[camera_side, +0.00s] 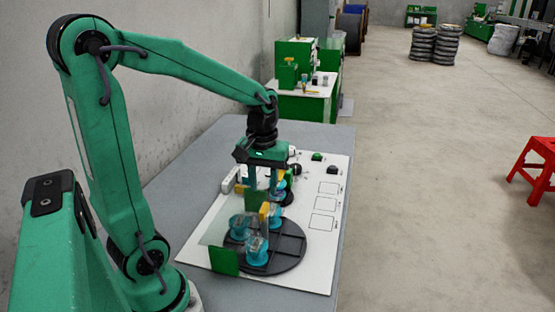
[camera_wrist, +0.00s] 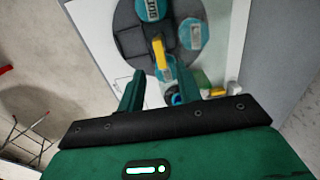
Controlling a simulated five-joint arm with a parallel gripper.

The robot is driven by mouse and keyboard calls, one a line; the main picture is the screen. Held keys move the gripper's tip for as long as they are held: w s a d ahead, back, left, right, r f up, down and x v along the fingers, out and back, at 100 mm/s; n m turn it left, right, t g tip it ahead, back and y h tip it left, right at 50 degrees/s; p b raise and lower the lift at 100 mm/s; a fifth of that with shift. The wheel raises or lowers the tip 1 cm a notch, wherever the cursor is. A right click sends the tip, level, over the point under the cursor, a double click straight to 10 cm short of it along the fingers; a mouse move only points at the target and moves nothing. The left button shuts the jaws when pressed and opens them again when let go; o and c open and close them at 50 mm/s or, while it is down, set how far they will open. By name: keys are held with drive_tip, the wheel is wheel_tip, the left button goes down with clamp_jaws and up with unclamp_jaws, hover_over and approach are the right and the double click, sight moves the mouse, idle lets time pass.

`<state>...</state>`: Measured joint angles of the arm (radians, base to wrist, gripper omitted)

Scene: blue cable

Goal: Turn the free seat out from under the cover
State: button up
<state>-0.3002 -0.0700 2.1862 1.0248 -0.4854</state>
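A dark round turntable (camera_side: 290,254) lies on the white board, with raised ribs and several blue spools, one (camera_side: 257,250) near its front. Spools also show on the turntable in the wrist view (camera_wrist: 190,35). A yellow upright piece (camera_side: 264,212) stands near its far edge and shows in the wrist view (camera_wrist: 162,57). Two green panels stand at the left, one (camera_side: 224,262) in front; a faint see-through sheet, seemingly the cover, spans between them.
A small black disc (camera_side: 286,199) with a blue spool (camera_side: 280,186) lies behind the turntable. A white block (camera_side: 229,181) stands at the board's left. Outlined squares (camera_side: 323,222) on the right are empty.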

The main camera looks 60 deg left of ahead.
drive_tip(key=shift+r, duration=0.9)
drive_tip(key=s+d+r+m+t, duration=0.5)
drive_tip(key=s+d+m, duration=0.2)
drive_tip(key=d+m, duration=0.2)
drive_tip(key=shift+s+t, duration=0.15)
drive_tip(key=shift+t, duration=0.15)
